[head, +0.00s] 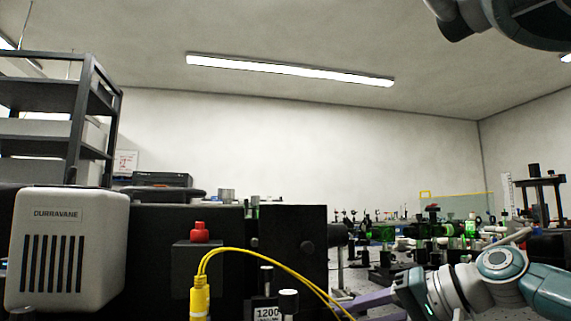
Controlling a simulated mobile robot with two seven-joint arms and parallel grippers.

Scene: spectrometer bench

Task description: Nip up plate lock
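A dark instrument housing (150,235) fills the lower left and centre. Low on its front is a small plate with a white label reading 1200 (267,312). Two light-topped posts or knobs stand by it, one (266,268) behind the label and one (288,295) to its right. I cannot tell which part is the plate lock. My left gripper is not in view.
A yellow cable (250,253) arches from a yellow connector across the housing front toward the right gripper. A red knob (200,231) sits on the housing. A grey DURRAVANE box (68,245) stands left. Optics crowd the bench (395,285) behind my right arm.

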